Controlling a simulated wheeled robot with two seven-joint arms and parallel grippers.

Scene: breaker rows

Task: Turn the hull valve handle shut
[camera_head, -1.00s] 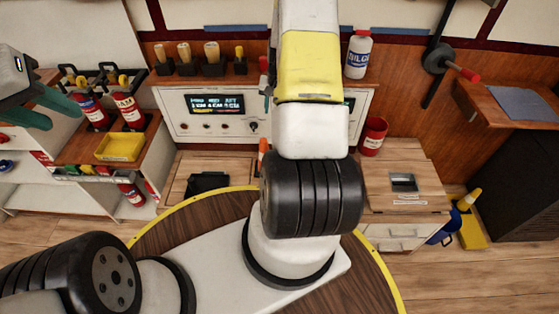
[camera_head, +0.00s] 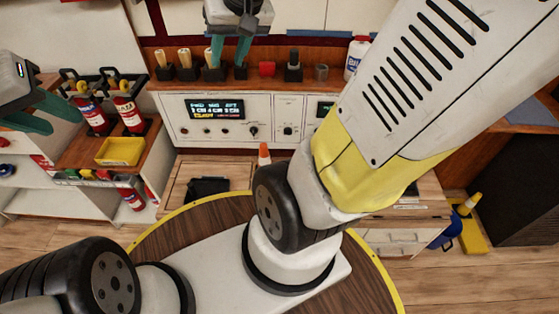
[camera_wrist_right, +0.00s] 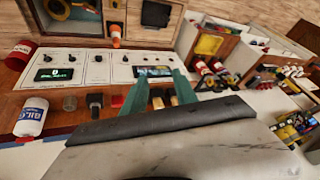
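The hull valve handle is not in view now; my right arm covers the upper right part of the head view where a black wheel-like fitting with a red-ended lever showed earlier. My right gripper (camera_head: 227,62) is open at the back shelf, its teal fingers pointing down around the area of the wooden-handled pegs. In the right wrist view, the open fingers (camera_wrist_right: 160,92) show with yellow-topped pegs (camera_wrist_right: 157,98) seen between them; I cannot tell whether they touch. My left gripper (camera_head: 42,116) is open and empty at the left edge.
A control panel (camera_head: 215,131) stands below the back shelf. A white bottle (camera_wrist_right: 30,118) and a red can (camera_wrist_right: 20,54) stand at the wrist view's left. Fire extinguishers (camera_head: 128,115) and a yellow tray (camera_head: 120,151) are at left. An orange cone (camera_head: 264,154) stands before the panel.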

